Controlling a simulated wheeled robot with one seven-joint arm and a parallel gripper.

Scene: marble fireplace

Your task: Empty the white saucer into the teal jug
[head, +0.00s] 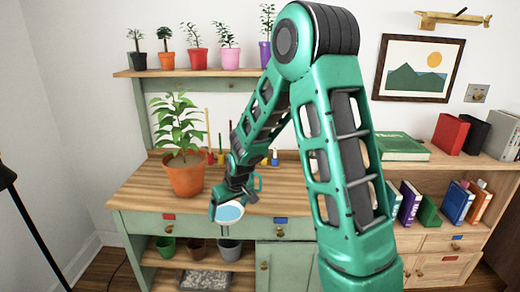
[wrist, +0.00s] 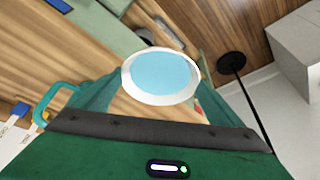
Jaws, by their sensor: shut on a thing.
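The white saucer (head: 229,220) with a light-blue inside shows near the front edge of the worktop in the head view. My gripper (head: 227,204) is shut on it. In the wrist view the saucer (wrist: 160,100) sits between my two fingertips, its white rim all round the light-blue filling. The teal jug (head: 258,182) stands on the worktop behind and right of my gripper, partly hidden by my arm. In the wrist view only its teal handle (wrist: 46,98) shows at the left; my gripper hides the rest.
A plant in an orange pot (head: 186,175) stands on the wooden worktop (head: 140,192), left of my gripper. Pegs with coloured bases (head: 220,157) stand behind. Small pots (head: 229,249) sit on the shelf below. The worktop's front left is clear. A black lamp (head: 8,178) stands at far left.

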